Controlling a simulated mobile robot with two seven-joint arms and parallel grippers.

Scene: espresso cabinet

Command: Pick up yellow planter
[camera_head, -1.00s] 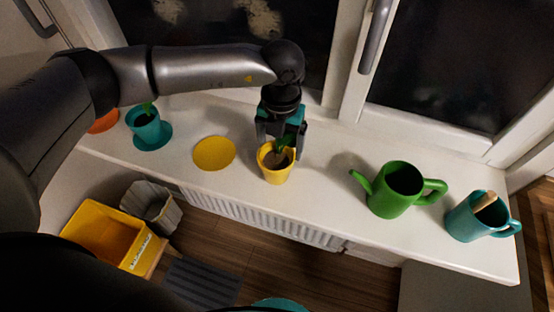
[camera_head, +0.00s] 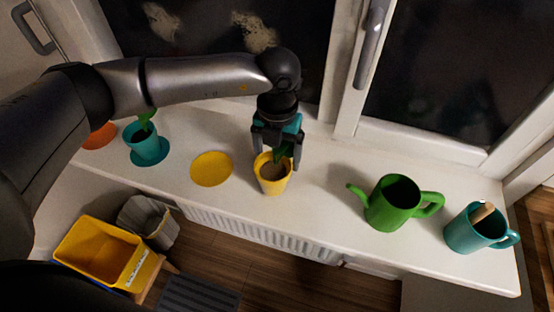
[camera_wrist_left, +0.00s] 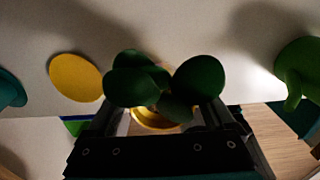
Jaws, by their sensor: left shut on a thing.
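The yellow planter (camera_head: 272,178) stands upright on the white sill, with brown soil and a green plant in it. My left gripper (camera_head: 277,156) reaches down from above, with its fingers on either side of the planter's rim, shut on it. In the left wrist view, the green leaves (camera_wrist_left: 190,80) hide much of the planter, and part of its yellow rim (camera_wrist_left: 152,121) shows between the fingers. I cannot tell whether the planter's base touches the sill. My right gripper is not in view.
A flat yellow disc (camera_head: 211,169) lies left of the planter. A teal planter (camera_head: 144,147) on a teal saucer stands further left. A green watering can (camera_head: 392,207) and teal mug (camera_head: 474,232) stand right. The window frame (camera_head: 335,100) is close behind the arm.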

